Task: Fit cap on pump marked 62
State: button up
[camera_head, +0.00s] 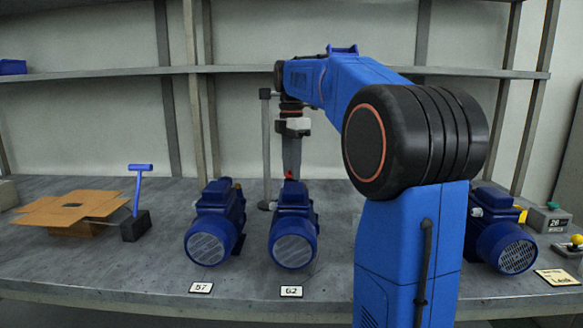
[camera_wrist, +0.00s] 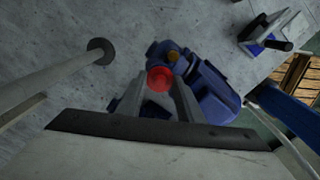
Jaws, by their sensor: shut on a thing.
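The pump marked 62 (camera_head: 292,235) is a blue motor on the grey bench, with its number plate (camera_head: 291,291) in front. My gripper (camera_head: 290,172) points down above the rear of this pump. Its jaws are shut on a small red cap (camera_wrist: 159,78), which also shows at the fingertips in the head view (camera_head: 289,176). In the wrist view the cap sits between the two grey fingers. Dark blue parts show between and beside the fingers. A blue pump with a brass-coloured fitting (camera_wrist: 172,56) lies beyond them. The port under the cap is hidden, so I cannot tell whether they touch.
The pump marked 57 (camera_head: 210,235) stands close on the left. A grey pole (camera_head: 265,150) stands behind, between the two pumps. Another pump (camera_head: 500,240) is at right, partly behind my arm. An open cardboard box (camera_head: 70,210) and a blue T-handle (camera_head: 139,185) are at left.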

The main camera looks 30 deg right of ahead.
jog(key=shift+f, duration=0.4)
dwell(0.5)
jog(key=o, duration=1.1)
jog(key=shift+c, duration=0.2)
jog(key=shift+r, duration=2.95)
jog(key=shift+r, duration=0.1)
notch_tip(320, 180, up, 7)
jog(key=shift+r, duration=0.15)
jog(key=shift+s, duration=0.1)
